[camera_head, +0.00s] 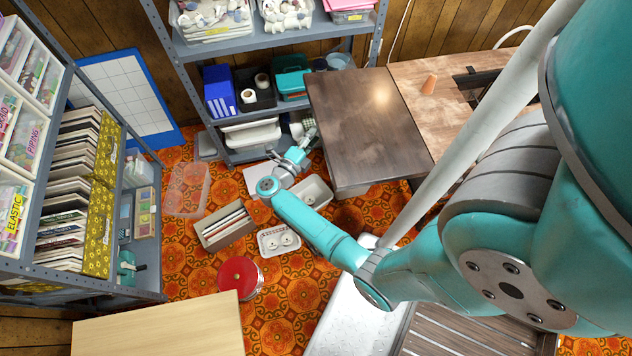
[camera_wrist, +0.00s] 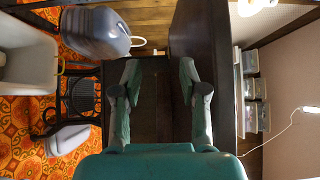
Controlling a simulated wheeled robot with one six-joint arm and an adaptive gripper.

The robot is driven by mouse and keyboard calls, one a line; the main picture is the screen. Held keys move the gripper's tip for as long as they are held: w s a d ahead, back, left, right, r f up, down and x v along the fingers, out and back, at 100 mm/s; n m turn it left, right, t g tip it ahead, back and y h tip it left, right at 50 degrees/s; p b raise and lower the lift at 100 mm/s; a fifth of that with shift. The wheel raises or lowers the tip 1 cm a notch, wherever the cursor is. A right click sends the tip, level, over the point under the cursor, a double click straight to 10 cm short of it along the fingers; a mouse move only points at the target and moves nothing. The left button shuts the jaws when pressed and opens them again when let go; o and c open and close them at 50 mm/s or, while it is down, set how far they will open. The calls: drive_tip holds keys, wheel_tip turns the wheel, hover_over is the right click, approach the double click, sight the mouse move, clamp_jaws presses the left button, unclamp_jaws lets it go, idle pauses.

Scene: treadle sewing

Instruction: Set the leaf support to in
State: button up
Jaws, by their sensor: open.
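The dark brown leaf (camera_head: 365,125) lies level, joined to the left side of the lighter sewing table top (camera_head: 425,95) in the head view. My gripper (camera_head: 309,134) is at the leaf's left edge, low beside it, and shows small there. In the wrist view my gripper (camera_wrist: 158,80) is open, with its two fingers apart and a dark surface (camera_wrist: 155,105) beyond and between them. A dark board (camera_wrist: 205,30) runs along to the right of the fingers. I cannot tell which part is the leaf support. No object is visibly held, and contact is unclear.
A metal shelf (camera_head: 270,45) stands behind the leaf. On the patterned floor lie a box of files (camera_head: 222,228), a white tray (camera_head: 279,241) and a red round tin (camera_head: 240,276). An orange cone-shaped thing (camera_head: 429,84) stands on the table top.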

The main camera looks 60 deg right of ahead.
drive_tip(key=s+a+r+n+t+y, duration=0.4)
drive_tip(key=s+a+n+t, duration=0.1)
drive_tip(key=a+n, duration=0.3)
drive_tip(key=s+a+r+n+t+y, duration=0.3)
drive_tip(key=s+a+r+n+t, duration=0.2)
drive_tip(key=a+n+t, duration=0.3)
drive_tip(key=s+a+r+n+t+y, duration=0.4)
drive_tip(key=a+n+t, duration=0.3)
drive_tip(key=a+n, duration=0.3)
drive_tip(key=shift+s+a+r+n+y, duration=0.15)
drive_tip(key=shift+s+r+n+y, duration=0.2)
drive_tip(key=shift+r, duration=0.3)
drive_tip(key=shift+c, duration=0.3)
